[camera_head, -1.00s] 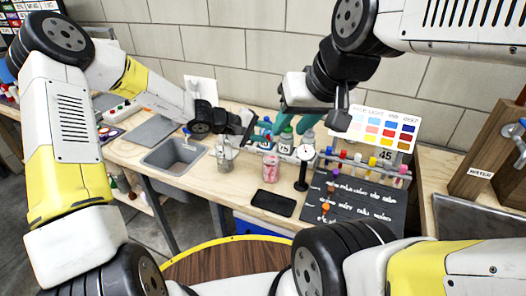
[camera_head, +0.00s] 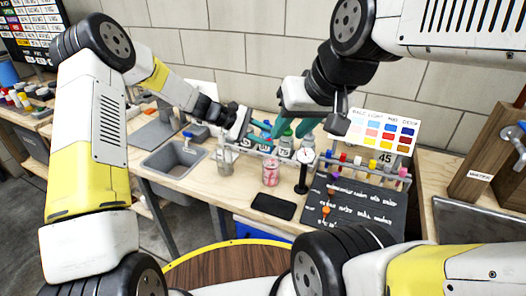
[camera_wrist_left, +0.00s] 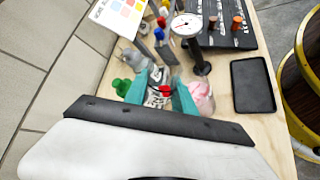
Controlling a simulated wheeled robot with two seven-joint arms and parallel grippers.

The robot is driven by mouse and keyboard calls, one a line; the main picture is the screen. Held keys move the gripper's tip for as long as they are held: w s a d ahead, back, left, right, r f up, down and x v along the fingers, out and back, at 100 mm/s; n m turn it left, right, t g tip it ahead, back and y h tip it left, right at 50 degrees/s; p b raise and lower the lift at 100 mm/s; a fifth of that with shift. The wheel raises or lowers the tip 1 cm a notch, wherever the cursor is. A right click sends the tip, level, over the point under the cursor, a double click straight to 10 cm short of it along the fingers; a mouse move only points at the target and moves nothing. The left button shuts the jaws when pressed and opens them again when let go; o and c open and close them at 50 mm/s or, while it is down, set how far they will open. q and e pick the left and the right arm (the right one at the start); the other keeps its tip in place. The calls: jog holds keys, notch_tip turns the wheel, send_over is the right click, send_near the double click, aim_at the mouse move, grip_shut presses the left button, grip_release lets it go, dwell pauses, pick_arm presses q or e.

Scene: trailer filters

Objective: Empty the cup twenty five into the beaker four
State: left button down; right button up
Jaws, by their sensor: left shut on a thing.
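My left gripper (camera_head: 258,132) reaches in from the left over the back of the bench, its teal fingers beside the row of labelled containers. In the left wrist view, the left gripper (camera_wrist_left: 160,95) is shut on a small greyish cup (camera_wrist_left: 157,84) between its fingers; its number is not readable. A beaker with pink contents (camera_head: 271,172) stands just in front; it also shows in the wrist view (camera_wrist_left: 203,97). A clear beaker (camera_head: 226,160) stands further left. I cannot read which is beaker four. My right gripper (camera_head: 297,112) hangs above the containers; its jaw gap is unclear.
A dial gauge on a black stand (camera_head: 304,170) is close right of the pink beaker. A black tray (camera_head: 273,206) lies in front. A rack of colored tubes (camera_head: 375,168) and a black written board (camera_head: 352,208) are at right. A sink (camera_head: 174,160) is at left.

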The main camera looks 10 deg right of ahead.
pick_arm(q)
jog(key=shift+w+f+n+g+b, duration=0.3)
jog(key=shift+w+f+n+g, duration=0.1)
jog(key=shift+n+g, duration=0.25)
jog(key=shift+w+a+n+g+h, duration=0.1)
jog(key=shift+w+n+g+h, duration=0.2)
jog(key=shift+w+n, duration=0.35)
jog(key=shift+w, duration=0.1)
jog(key=w+r+n+g+h+b, duration=0.1)
jog(key=w+r+n+g+b, duration=0.1)
jog(key=r, duration=0.5)
jog(key=shift+w+a+n+g+h, duration=0.15)
jog(key=shift+w+n+g+h, duration=0.3)
jog(key=shift+w+n, duration=0.25)
